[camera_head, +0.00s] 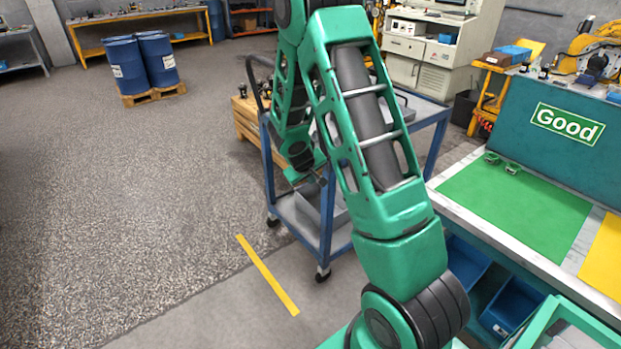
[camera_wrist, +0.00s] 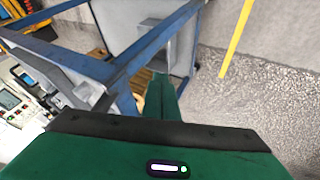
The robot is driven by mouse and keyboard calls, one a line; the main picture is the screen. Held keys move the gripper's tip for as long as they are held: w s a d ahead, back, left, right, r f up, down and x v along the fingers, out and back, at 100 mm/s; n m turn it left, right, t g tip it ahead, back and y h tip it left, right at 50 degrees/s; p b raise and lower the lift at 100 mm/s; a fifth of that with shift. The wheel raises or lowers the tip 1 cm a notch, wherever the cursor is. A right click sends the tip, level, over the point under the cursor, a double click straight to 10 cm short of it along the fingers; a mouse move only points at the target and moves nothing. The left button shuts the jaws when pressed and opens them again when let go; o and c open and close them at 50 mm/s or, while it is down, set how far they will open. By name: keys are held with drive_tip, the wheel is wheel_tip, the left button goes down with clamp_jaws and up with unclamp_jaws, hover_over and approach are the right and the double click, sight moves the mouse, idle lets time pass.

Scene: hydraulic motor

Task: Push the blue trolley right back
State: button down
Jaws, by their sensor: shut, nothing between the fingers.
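The blue trolley (camera_head: 328,212) stands on the floor in the middle of the head view, partly hidden behind my green arm. It has blue posts, a grey lower shelf, dark castors and a dark handle at its left end. In the wrist view its blue frame (camera_wrist: 125,72) and grey shelf fill the upper left. My gripper (camera_wrist: 161,82) shows in the wrist view with its green fingers together and empty, close to the trolley's frame. I cannot tell whether they touch it. In the head view the fingertips are hard to make out against the trolley.
A yellow floor line (camera_head: 268,275) lies left of the trolley. A workbench with a green mat (camera_head: 515,205) stands at the right. A wooden pallet (camera_head: 245,122) is behind the trolley. Blue barrels (camera_head: 142,62) stand far left. The floor at left is clear.

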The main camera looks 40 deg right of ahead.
drive_tip(key=w+d+f, duration=0.2)
drive_tip(key=d+f, duration=0.3)
drive_tip(key=d, duration=0.2)
drive_tip(key=shift+w, duration=0.25)
idle(0.3)
